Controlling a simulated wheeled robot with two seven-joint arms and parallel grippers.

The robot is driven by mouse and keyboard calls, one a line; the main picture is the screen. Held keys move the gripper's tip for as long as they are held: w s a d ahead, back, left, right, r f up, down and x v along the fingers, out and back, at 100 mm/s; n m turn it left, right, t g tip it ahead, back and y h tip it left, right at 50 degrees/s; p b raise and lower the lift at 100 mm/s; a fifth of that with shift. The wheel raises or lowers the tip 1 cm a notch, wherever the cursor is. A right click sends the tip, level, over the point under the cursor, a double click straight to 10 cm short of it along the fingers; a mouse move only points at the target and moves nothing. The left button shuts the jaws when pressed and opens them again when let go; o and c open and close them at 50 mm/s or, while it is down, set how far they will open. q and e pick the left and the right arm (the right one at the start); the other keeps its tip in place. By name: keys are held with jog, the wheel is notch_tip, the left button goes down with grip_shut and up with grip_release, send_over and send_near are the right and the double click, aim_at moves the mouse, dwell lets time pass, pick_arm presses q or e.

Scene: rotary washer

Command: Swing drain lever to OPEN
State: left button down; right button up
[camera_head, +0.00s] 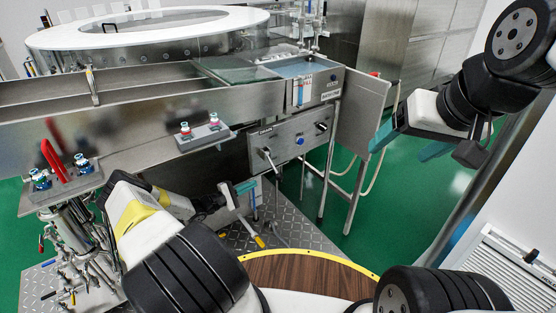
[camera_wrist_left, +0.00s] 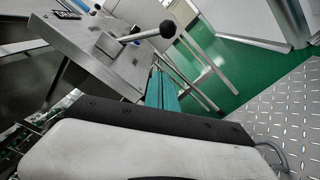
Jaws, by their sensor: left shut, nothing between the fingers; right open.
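The drain lever (camera_head: 268,158) is a metal rod on a steel panel (camera_head: 285,143) under the washer's control box. In the head view it points down and slightly right. In the left wrist view the lever (camera_wrist_left: 140,37) runs from its mount to a round black knob (camera_wrist_left: 167,29), beside a partly readable dark label (camera_wrist_left: 67,14). My left gripper (camera_head: 248,186) is shut with teal fingers, just below and left of the lever and apart from it in the wrist view. My right gripper (camera_head: 402,150) is open and empty, well to the right.
A yellow-handled valve (camera_head: 260,241) is below my left gripper. Steel legs (camera_head: 328,180) stand to its right. Green floor (camera_head: 400,200) is open between the arms.

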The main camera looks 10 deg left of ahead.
aim_at(275, 170)
pick_arm(q)
jog(key=shift+w, duration=0.2)
jog(key=w+d+r, duration=0.1)
jog(key=w+d, duration=0.2)
jog(key=d, duration=0.5)
jog(key=shift+w+d+r, duration=0.2)
jog(key=shift+w+r, duration=0.2)
dwell(0.6)
